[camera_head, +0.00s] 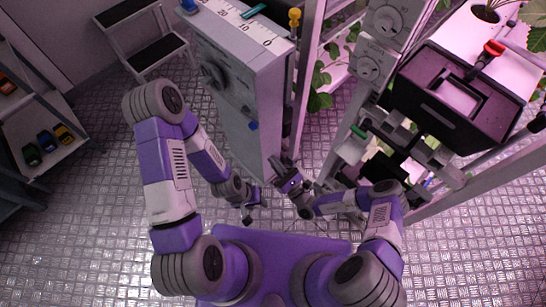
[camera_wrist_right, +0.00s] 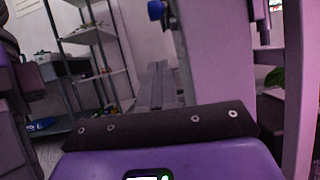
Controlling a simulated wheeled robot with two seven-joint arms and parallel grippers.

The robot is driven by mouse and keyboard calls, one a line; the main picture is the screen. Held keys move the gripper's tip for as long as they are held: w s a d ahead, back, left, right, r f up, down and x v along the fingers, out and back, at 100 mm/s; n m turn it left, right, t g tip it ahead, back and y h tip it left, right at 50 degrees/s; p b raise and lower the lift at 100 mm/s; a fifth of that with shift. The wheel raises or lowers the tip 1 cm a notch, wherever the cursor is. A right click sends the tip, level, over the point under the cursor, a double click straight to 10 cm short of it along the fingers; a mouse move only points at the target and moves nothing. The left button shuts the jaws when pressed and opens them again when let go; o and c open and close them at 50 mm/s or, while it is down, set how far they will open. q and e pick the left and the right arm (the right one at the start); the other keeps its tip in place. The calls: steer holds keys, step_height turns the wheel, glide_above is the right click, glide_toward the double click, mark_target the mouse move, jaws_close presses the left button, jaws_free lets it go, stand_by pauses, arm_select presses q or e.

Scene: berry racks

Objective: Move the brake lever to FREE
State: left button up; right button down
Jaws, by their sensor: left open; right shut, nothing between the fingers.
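No FREE marking is readable, so I cannot tell for certain which part is the brake lever. A small blue knob (camera_head: 253,125) sticks out from the front of the tall grey cabinet (camera_head: 225,85); a blue knob (camera_wrist_right: 155,10) also shows at the top of the right wrist view. My right gripper (camera_head: 278,163) is shut and empty at the cabinet's lower right edge, below the blue knob. Its closed fingers (camera_wrist_right: 157,85) point forward beside a pale upright panel (camera_wrist_right: 220,60). My left gripper (camera_head: 252,214) is open and empty, lower and to the left, above the floor.
A red-knobbed lever (camera_head: 495,47) stands by a black box (camera_head: 455,95) at the right. A yellow knob (camera_head: 294,15) is beside the cabinet's numbered scale (camera_head: 240,22). Shelves with toy cars (camera_head: 48,140) and a step stool (camera_head: 158,50) stand left. Plate floor between is clear.

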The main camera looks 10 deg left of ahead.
steer(key=w+a+r+b, duration=0.2)
steer(key=w+a+r, duration=0.3)
steer(key=a+r, duration=0.1)
steer(key=shift+w+r, duration=0.25)
steer(key=shift+r, duration=0.35)
